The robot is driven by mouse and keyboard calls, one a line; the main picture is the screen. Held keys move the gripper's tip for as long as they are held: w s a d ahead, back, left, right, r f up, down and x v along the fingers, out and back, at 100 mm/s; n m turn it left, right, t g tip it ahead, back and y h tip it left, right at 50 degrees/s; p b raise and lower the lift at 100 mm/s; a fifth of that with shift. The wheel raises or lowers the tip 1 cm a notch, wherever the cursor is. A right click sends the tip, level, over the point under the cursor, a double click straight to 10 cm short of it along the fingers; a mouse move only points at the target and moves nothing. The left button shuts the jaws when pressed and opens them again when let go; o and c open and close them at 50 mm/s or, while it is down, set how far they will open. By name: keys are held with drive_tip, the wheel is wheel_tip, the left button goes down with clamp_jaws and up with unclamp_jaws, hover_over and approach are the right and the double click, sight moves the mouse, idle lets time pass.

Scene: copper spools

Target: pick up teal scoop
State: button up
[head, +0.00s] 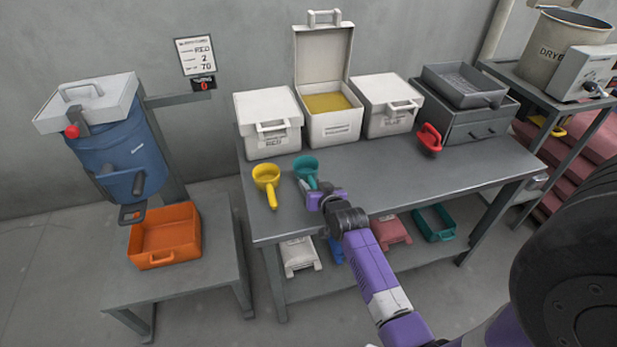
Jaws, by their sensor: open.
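The teal scoop (305,166) stands on the grey workbench (390,181), just right of a yellow scoop. Its round cup shows, while its handle is mostly hidden behind my gripper. My gripper (314,193), on the purple arm, is open at the near side of the teal scoop, over the handle area. I cannot tell whether the fingers touch the scoop or are around its handle.
The yellow scoop (266,178) lies close on the left. Behind are a closed white bin (266,112), an open bin (335,122) with yellow contents and another closed bin (390,92). A red scoop (429,139) lies far right. The bench's middle right is clear.

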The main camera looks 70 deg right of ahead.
clamp_jaws()
drive_tip(key=shift+r, duration=0.1)
idle(0.4)
wheel_tip(320, 180, up, 20)
idle(0.4)
drive_tip(key=c, duration=0.7)
unclamp_jaws()
clamp_jaws()
